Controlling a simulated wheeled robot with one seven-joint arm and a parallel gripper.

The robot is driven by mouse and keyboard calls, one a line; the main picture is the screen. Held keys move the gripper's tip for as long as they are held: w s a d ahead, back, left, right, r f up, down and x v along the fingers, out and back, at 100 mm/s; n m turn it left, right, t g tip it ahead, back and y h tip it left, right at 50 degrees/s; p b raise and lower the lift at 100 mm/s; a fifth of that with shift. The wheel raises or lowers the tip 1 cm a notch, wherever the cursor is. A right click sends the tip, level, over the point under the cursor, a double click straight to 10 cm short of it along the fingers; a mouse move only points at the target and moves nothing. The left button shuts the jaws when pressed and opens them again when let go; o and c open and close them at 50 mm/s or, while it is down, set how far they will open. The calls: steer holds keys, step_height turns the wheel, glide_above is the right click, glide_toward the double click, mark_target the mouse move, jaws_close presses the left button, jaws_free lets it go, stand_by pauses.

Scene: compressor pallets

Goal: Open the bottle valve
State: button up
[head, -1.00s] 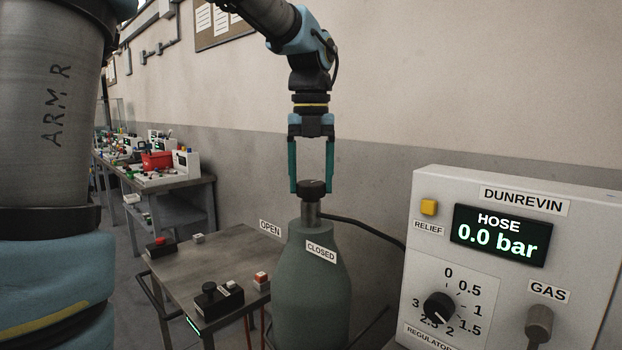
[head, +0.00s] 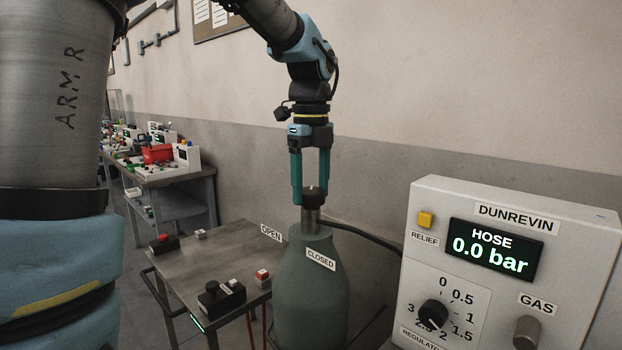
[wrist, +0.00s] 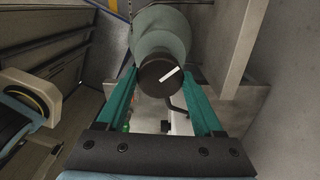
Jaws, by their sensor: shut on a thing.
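The bottle (head: 310,290) is a grey-green gas cylinder standing upright, with an OPEN label (head: 271,233) and a CLOSED label (head: 320,259) around its shoulder. Its valve is a dark round knob (head: 314,197) on a metal neck. My gripper (head: 311,190) points straight down and its two teal fingers are shut on the valve knob. In the wrist view the knob (wrist: 158,76) sits between the fingertips, and a white mark on it runs slantwise, up to the right.
A white DUNREVIN panel (head: 580,238) stands at the right, its display (head: 490,250) reading HOSE 0.0 bar. A metal table (head: 215,262) with button boxes stands left of the bottle. A dark hose runs behind the bottle to the right.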

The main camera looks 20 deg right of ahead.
steer(key=n+p, duration=0.1)
steer(key=n, duration=0.3)
steer(key=shift+r+n+p, duration=0.1)
steer(key=shift+n+p, duration=0.2)
steer(key=shift+p, duration=0.05)
steer(key=n+p, duration=0.1)
steer(key=n, duration=0.2)
steer(key=shift+n, duration=0.4)
steer(key=n, duration=0.3)
steer(key=shift+p, duration=0.3)
steer(key=shift+n+p, duration=0.3)
steer(key=shift+n, duration=1.8)
steer(key=o, duration=1.4)
steer(key=shift+c, duration=0.2)
